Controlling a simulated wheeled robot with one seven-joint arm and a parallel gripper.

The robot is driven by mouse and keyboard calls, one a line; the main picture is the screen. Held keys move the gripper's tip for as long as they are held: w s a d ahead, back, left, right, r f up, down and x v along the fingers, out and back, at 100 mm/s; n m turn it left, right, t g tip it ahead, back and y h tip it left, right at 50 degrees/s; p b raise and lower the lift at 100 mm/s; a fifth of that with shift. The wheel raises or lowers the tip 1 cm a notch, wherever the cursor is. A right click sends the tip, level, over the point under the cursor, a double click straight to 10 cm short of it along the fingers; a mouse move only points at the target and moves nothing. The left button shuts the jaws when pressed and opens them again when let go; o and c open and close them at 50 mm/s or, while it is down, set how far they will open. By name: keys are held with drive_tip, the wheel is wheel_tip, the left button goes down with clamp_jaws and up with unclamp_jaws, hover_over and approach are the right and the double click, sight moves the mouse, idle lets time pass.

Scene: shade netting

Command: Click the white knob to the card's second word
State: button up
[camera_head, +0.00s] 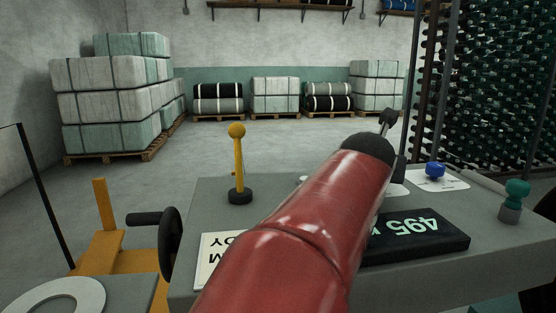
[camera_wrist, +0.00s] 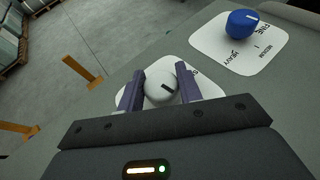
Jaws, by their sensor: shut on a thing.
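The white knob (camera_wrist: 157,91) sits between the two fingers of my gripper (camera_wrist: 160,87) in the wrist view. The fingers are shut on it from both sides.
A blue knob (camera_head: 435,170) on a white plate and a teal knob (camera_head: 516,193) stand to the right. A dark display (camera_head: 445,240) shows "495" upside down. A yellow ball-topped lever (camera_head: 238,165) rises at left. The desk (camera_head: 205,205) is bare around the lever.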

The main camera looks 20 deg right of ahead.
drive_tip(key=shift+m+g+h, duration=0.6)
drive_tip(key=shift+m+g, duration=0.2)
drive_tip(key=shift+m, duration=0.1)
drive_tip(key=shift+m+g, duration=0.3)
drive_tip(key=o, duration=1)
drive_tip(key=v, duration=0.8)
drive_tip(key=shift+f, duration=0.1)
